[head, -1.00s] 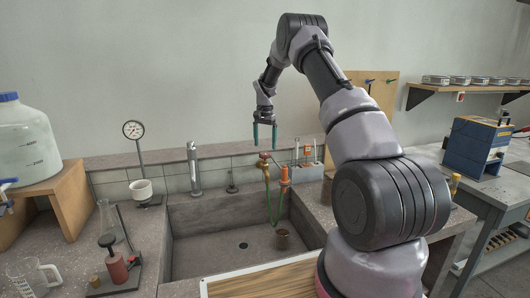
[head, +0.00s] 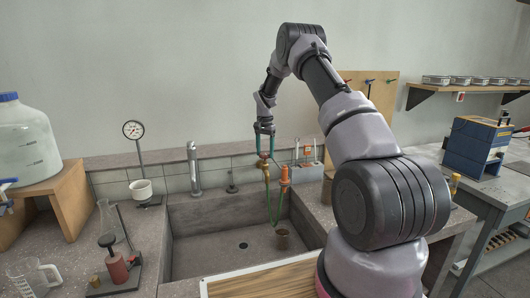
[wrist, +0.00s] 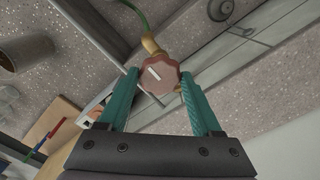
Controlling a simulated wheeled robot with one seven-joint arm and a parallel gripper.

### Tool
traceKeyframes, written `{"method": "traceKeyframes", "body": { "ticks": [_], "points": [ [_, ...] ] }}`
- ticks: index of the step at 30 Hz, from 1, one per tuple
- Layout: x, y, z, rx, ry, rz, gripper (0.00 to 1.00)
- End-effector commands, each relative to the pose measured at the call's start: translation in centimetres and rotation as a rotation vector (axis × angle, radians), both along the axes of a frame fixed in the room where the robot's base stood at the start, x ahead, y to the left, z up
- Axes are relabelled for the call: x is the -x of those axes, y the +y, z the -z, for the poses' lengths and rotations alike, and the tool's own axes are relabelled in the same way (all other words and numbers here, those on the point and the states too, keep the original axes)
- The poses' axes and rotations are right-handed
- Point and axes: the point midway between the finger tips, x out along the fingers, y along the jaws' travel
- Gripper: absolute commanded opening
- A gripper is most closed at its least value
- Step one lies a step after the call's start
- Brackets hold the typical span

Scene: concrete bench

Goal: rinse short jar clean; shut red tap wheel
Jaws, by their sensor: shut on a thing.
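The red tap wheel (head: 263,162) sits on top of the brass tap (head: 266,175) at the back of the sink. My gripper (head: 265,154) points down over it, fingers on either side. In the wrist view the red wheel (wrist: 160,76) with a pale mark lies between the teal fingertips, and my gripper (wrist: 160,84) is shut on it. Whether water runs cannot be told.
The grey sink (head: 205,250) has a bare floor with a drain. A steel faucet (head: 194,165) stands left of the brass tap. An orange-capped fitting (head: 284,175) and a rack (head: 308,170) stand close on its right. A wooden board (head: 275,282) lies in front.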

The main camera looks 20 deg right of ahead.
Motion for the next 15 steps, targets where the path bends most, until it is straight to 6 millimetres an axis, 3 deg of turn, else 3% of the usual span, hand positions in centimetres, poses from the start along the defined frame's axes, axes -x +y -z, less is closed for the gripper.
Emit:
{"method": "traceKeyframes", "body": {
  "ticks": [8, 15],
  "points": [
    [-0.01, -0.01, -0.04, 0.0, 0.0, -0.075, 0.1],
    [-0.01, -0.04, -0.05, 0.001, -0.001, -0.249, 0.1]
  ]
}}
